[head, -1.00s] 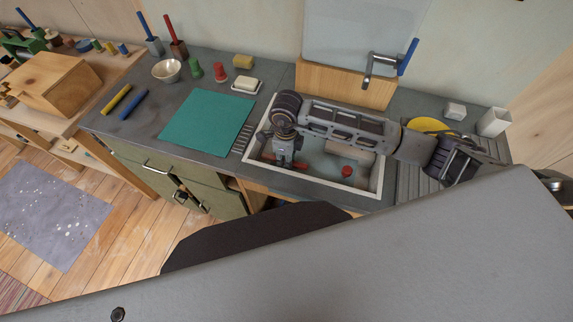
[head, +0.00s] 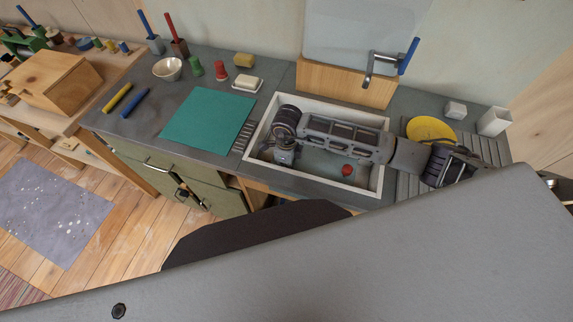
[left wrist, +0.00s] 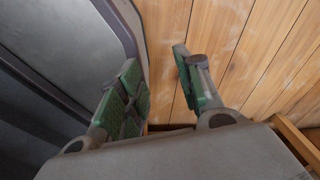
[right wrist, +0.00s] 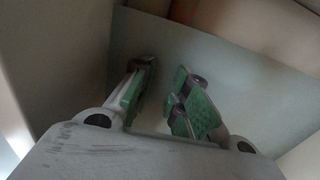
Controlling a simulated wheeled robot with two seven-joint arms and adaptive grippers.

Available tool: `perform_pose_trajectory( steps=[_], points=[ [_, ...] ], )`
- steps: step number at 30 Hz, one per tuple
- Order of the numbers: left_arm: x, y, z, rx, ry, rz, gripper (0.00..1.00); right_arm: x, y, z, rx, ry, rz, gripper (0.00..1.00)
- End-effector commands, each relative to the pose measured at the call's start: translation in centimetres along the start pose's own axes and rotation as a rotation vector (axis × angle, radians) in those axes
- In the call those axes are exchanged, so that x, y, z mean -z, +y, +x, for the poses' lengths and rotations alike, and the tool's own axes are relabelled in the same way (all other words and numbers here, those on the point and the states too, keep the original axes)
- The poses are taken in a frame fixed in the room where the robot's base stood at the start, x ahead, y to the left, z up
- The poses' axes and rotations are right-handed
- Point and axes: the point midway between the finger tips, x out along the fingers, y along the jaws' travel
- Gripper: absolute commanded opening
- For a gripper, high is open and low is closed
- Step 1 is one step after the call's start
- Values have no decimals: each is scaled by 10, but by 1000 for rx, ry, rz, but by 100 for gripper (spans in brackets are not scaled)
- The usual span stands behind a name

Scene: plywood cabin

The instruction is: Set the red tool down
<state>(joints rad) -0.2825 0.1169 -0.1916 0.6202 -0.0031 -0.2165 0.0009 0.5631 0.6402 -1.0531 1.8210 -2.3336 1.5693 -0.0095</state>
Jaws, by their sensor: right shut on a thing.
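My right arm reaches across the sink (head: 383,183) from the right in the head view. Its gripper (head: 284,157) points down inside the sink's left part. In the right wrist view the green-padded fingers of this gripper (right wrist: 163,98) stand over the pale basin. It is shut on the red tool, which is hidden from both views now. My left gripper (left wrist: 158,82) is open and empty above the plank floor in the left wrist view; it is out of the head view.
A small red object (head: 347,170) lies in the sink right of the gripper. A teal mat (head: 208,118) lies left of the sink and is clear. A soap dish (head: 247,84), a yellow disc (head: 431,130) and a tap (head: 370,72) stand around the sink.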

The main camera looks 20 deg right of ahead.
Motion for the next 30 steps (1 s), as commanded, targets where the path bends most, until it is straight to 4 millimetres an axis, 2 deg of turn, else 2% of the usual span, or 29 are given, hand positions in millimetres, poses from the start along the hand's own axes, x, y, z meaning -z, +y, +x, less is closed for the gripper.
perform_pose_trajectory(
  steps=[9,15,16,20,30],
  points=[
    [-13,8,0,-9,-14,-2,35,0,0,1,0,0,0,0],
    [-11,10,3,-10,-12,-3,35,0,0,4,1,0,0,0],
    [-10,9,2,-9,-11,-3,35,0,0,4,1,0,0,20],
    [-6,7,2,-7,-6,-2,35,0,0,4,1,0,0,37],
    [2,0,2,0,2,-1,35,0,0,3,0,0,0,38]
  ],
)
